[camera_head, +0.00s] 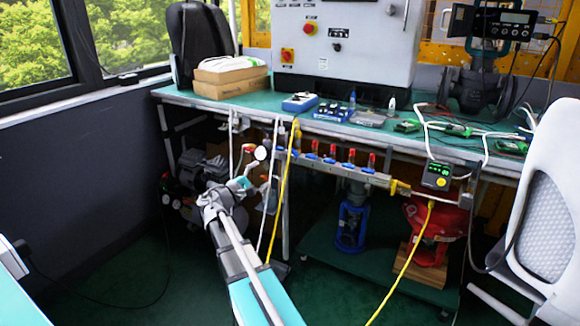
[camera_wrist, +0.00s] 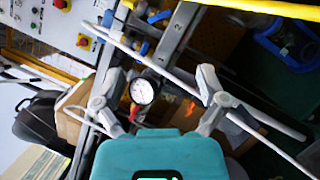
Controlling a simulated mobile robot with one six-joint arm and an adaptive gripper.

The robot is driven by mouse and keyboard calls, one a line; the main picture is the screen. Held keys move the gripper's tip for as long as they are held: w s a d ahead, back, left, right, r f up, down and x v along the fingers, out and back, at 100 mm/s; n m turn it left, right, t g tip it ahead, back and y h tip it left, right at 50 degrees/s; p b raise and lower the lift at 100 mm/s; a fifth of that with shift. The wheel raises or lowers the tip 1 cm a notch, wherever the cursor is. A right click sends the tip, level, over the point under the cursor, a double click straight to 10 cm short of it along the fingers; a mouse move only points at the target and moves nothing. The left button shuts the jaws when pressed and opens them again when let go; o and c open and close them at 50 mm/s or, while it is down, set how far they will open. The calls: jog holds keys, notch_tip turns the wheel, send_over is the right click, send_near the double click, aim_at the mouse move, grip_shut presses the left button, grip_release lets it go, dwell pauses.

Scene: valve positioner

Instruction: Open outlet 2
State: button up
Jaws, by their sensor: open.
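A metal manifold rail (camera_head: 345,172) runs under the workbench front in the head view. It carries several valves with red upright parts (camera_head: 332,152) and blue fittings (camera_head: 312,156). Outlet numbers are too small to read there, so I cannot tell which is outlet 2. A round white gauge (camera_head: 260,153) sits near the rail's left end. It also shows in the wrist view (camera_wrist: 143,91). My gripper (camera_wrist: 160,78) is open, with the gauge seen between its two grey fingers. In the head view my gripper lies just below and left of the gauge; its fingertips are hard to make out.
A yellow hose (camera_head: 282,195) and white tubes (camera_head: 270,190) hang beside the rail's left end. The green workbench (camera_head: 230,105) is above. A blue valve (camera_head: 352,215) and a red actuator (camera_head: 435,230) stand below. A white chair (camera_head: 548,220) is at right.

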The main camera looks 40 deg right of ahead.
jog(key=n, duration=0.1)
jog(key=f+n+b, duration=0.1)
jog(key=n+t+b, duration=0.1)
jog(key=n, duration=0.1)
jog(key=shift+s+f+h, duration=0.3)
jog(key=shift+f+h, duration=0.05)
jog(key=shift+h, duration=0.05)
jog(key=shift+d+r, duration=0.1)
jog(key=p, duration=0.4)
send_near(291, 155)
jog(key=d+r, duration=0.1)
jog(key=d, duration=0.1)
jog(key=s+d+r, duration=0.1)
jog(key=d, duration=0.2)
jog(key=d+r, duration=0.2)
jog(key=shift+s+d+r, duration=0.1)
jog(key=shift+s+d, duration=0.05)
jog(key=shift+d, duration=0.25)
jog(key=c, duration=1.2)
jog(key=shift+o, duration=0.2)
